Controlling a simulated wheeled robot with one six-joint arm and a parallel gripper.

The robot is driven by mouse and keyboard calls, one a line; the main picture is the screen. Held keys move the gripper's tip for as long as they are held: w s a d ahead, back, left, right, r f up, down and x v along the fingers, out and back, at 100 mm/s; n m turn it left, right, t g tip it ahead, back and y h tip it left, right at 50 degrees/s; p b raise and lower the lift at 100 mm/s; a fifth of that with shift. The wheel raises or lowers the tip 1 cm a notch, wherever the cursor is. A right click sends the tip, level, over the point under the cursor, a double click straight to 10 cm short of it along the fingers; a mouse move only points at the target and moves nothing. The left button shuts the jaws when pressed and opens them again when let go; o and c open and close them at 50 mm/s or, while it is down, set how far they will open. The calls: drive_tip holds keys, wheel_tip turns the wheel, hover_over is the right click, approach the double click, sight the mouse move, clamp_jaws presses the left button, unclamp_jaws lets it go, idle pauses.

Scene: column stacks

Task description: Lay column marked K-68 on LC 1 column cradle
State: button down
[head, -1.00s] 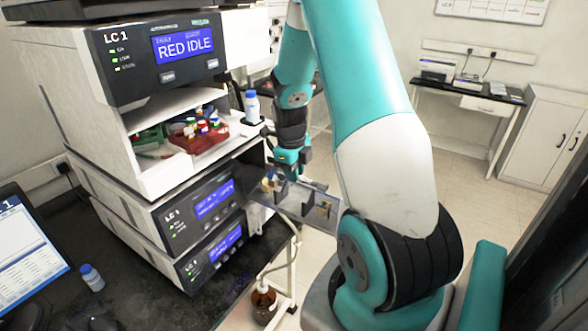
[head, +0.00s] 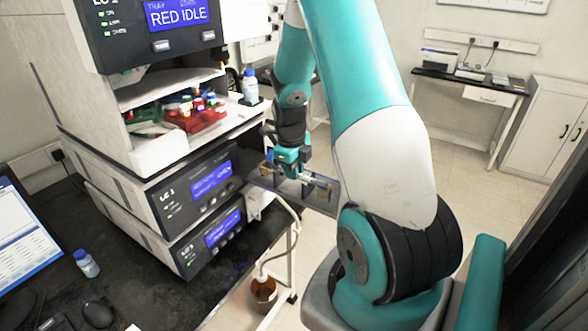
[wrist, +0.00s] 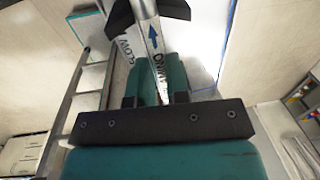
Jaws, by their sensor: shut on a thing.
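My gripper (head: 290,158) is over a grey plate (head: 322,200) that juts out from the right side of the LC 1 stack and looks like the column cradle. In the wrist view my gripper (wrist: 155,65) is shut on a silver column (wrist: 152,32) with a blue arrow and dark lettering. The K-68 mark cannot be read. In the head view small shiny parts show along the plate on both sides of the gripper. I cannot tell whether the column touches the cradle or is just above it.
A tube runs down to a brown bottle (head: 264,294). Open floor lies beyond the plate.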

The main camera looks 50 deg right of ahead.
drive_tip(key=shift+f+b, duration=0.45)
drive_tip(key=shift+f, duration=0.1)
drive_tip(key=c, duration=1)
unclamp_jaws()
drive_tip(key=shift+r, duration=0.1)
wheel_tip(320, 180, up, 17)
drive_tip(key=a+b, duration=0.2)
drive_tip(key=b, duration=0.1)
drive_tip(key=s+a+n+t+y, duration=0.1)
drive_tip(key=s+a+n+y, duration=0.1)
drive_tip(key=a+n, duration=2.1)
drive_tip(key=s+a+n+y, duration=0.1)
drive_tip(key=s+a+n, duration=0.3)
drive_tip(key=n, duration=0.2)
drive_tip(key=s+a+n+y, duration=0.1)
drive_tip(key=s+a+n, duration=0.4)
drive_tip(key=n, duration=0.2)
drive_tip(key=s+a+n+g+y, duration=0.1)
drive_tip(key=s+a+n, duration=0.3)
drive_tip(key=n, duration=0.2)
drive_tip(key=shift+s+a, duration=0.15)
drive_tip(key=shift+a, duration=0.25)
